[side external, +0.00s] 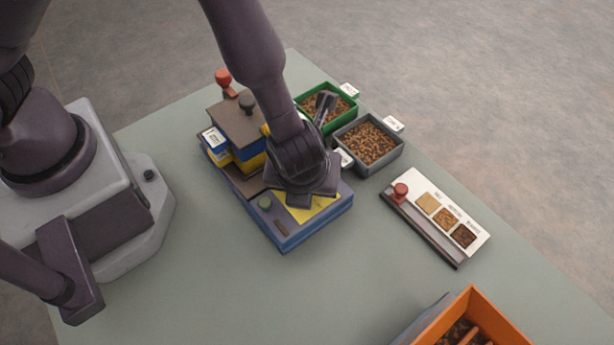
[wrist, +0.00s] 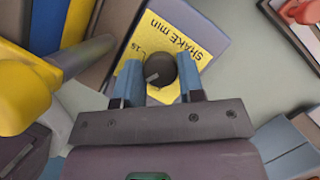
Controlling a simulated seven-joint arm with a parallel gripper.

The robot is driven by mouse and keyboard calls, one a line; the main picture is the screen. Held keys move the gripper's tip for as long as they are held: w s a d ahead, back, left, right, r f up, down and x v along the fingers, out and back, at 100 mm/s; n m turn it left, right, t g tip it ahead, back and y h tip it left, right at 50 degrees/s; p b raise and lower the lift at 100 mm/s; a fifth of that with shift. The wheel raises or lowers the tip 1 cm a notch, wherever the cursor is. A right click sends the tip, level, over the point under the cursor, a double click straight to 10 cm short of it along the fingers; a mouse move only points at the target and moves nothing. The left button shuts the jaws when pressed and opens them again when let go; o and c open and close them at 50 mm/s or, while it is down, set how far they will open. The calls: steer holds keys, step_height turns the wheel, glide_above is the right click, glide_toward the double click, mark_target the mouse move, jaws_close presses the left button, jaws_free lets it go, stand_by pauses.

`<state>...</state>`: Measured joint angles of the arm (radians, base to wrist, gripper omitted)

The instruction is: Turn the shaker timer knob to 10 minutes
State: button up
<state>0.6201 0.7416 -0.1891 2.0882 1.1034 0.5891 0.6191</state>
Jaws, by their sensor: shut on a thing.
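The shaker timer knob (wrist: 160,71) is a dark round knob with a light pointer line, seen in the wrist view on a yellow dial plate (wrist: 200,47) marked "SHAKE min". The yellow plate also shows in the side view (side external: 322,209) on the blue machine base (side external: 285,240). My gripper (wrist: 160,85) is shut on the knob, with a blue finger on each side of it. The number 15 seems to show on the plate close to the knob; other marks are hidden by the fingers and knob. In the side view my wrist hides the knob.
Behind stand a green bin (side external: 345,121) and a grey bin (side external: 397,163) of brown pieces. A sample board (side external: 437,215) with a red knob (side external: 400,191) lies right; an orange box (side external: 500,309) stands at the lower right.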

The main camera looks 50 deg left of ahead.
steer(key=shift+m, duration=0.6)
steer(key=o, duration=0.9)
steer(key=shift+h, duration=0.3)
steer(key=shift+r, duration=0.1)
steer(key=v, duration=1.2)
steer(key=shift+s+d+r, duration=0.2)
steer(key=shift+s+r, duration=0.05)
steer(key=shift+r, duration=0.05)
